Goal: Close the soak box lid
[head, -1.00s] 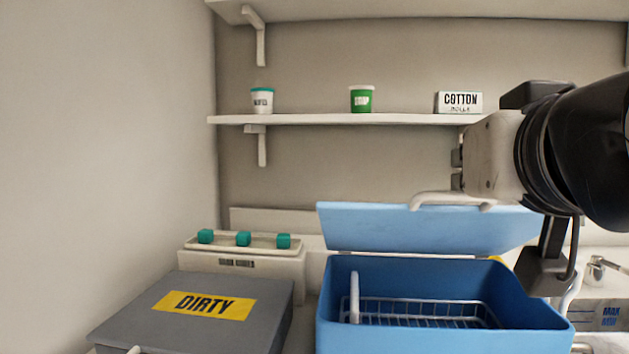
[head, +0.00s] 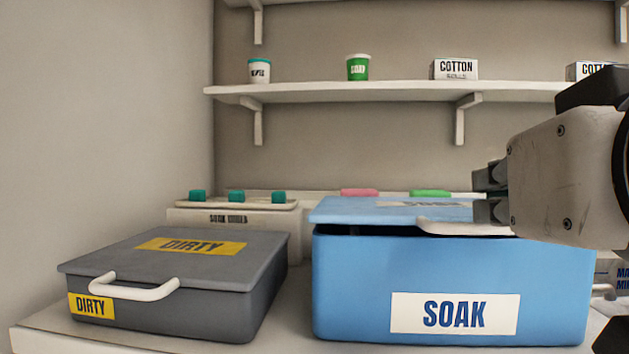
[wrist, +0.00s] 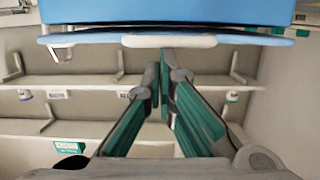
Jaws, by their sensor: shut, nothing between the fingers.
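The blue soak box (head: 350,285) stands at the right with a white SOAK label. Its lighter blue lid (head: 345,213) lies low over the box, tilted, with a dark gap under its front edge. The lid's white handle (head: 460,228) is at its front; it also shows in the wrist view (wrist: 168,41). My gripper (head: 482,193) is over the lid beside the handle, its fingers together and holding nothing. In the wrist view my gripper's fingertips (wrist: 165,55) are close to the handle; I cannot tell whether they touch. My arm hides the box's upper right corner.
A grey DIRTY box (head: 215,295) with a closed lid stands to the left. Behind it is a pale tray (head: 250,218) with teal blocks. A wall shelf (head: 350,92) with tubs and cotton boxes runs above. The space above the DIRTY box is free.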

